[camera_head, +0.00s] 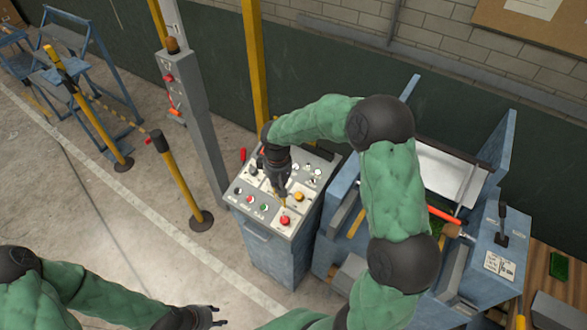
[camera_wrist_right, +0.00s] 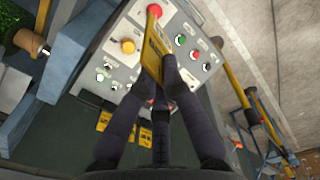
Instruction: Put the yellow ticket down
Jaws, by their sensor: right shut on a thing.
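The yellow ticket (camera_wrist_right: 155,48) is between the fingertips of my right gripper (camera_wrist_right: 165,78), in the right wrist view. The gripper is shut on it, and the fingers hide part of it. In the head view the ticket (camera_head: 283,201) hangs below the right gripper, over the sloped control panel (camera_head: 262,218). Its lower end is close to a red button (camera_head: 285,220); I cannot tell whether it touches the panel. My left gripper (camera_head: 219,317) is at the lower edge of the head view, open and empty, away from the panel.
More yellow tags (camera_wrist_right: 103,120) show near the panel in the wrist view. A blue machine (camera_head: 490,255) with an orange-red bar stands right of the panel. A grey post (camera_head: 195,125) and yellow barrier posts (camera_head: 180,180) stand left.

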